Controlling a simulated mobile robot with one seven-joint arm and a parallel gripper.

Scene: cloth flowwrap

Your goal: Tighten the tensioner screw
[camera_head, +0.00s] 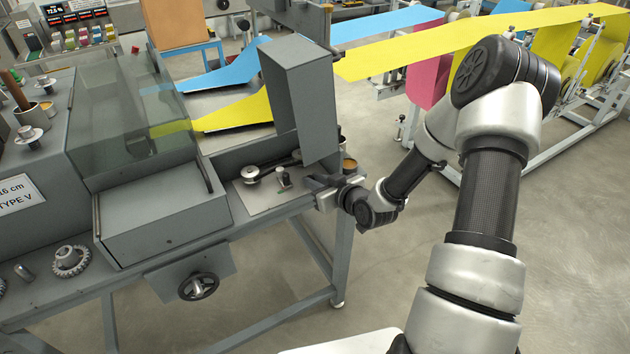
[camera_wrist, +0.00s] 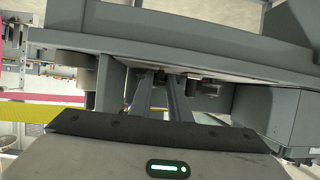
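My gripper (camera_head: 314,181) is at the front right corner of the grey machine's bench, beside a small light plate (camera_head: 262,202). A small upright knob or screw (camera_head: 283,178) stands on this plate, just left of my fingertips and apparently apart from them. A round metal disc with a lever (camera_head: 251,174) lies further left. I cannot tell for sure which part is the tensioner screw. In the wrist view my two fingers (camera_wrist: 162,76) stand apart with a gap between them. A small dark part shows behind the gap; no held thing is clear.
A tall grey box (camera_head: 300,95) rises behind the plate, close to my gripper. An orange-brown cup (camera_head: 349,165) stands just right of it. Yellow (camera_head: 240,112) and blue (camera_head: 225,75) cloth strips run into the machine. A handwheel (camera_head: 198,287) sticks out below.

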